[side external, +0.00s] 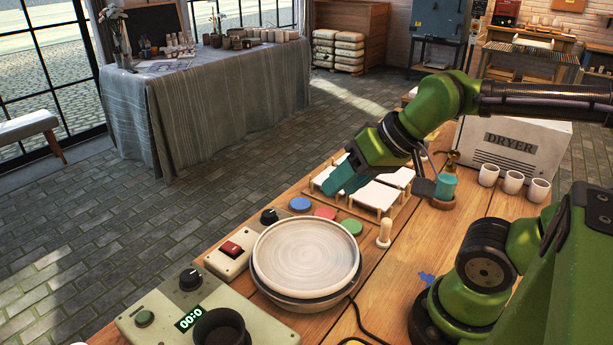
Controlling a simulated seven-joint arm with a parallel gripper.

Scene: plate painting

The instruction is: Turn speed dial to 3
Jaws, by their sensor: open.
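Two black dials show. One dial (269,216) sits on the pale control box (228,257) with a red switch (231,248), beside the turntable. The other dial (191,279) is on the pale console (160,305) with a green "00:0" display and a green button. No labels or dial numbers are readable, so I cannot tell by marking which is the speed dial. My gripper (338,181), with teal fingers, is open and raised above the table, up and right of the box dial and apart from both dials. A pale plate (305,250) lies on the turntable.
Blue (300,203), red (325,212) and green (351,227) discs lie behind the plate. White tiles on wooden stands (377,195) are near my gripper. A wooden peg (384,236) stands right of the plate. Cups (513,182) and a dryer (513,148) are at right.

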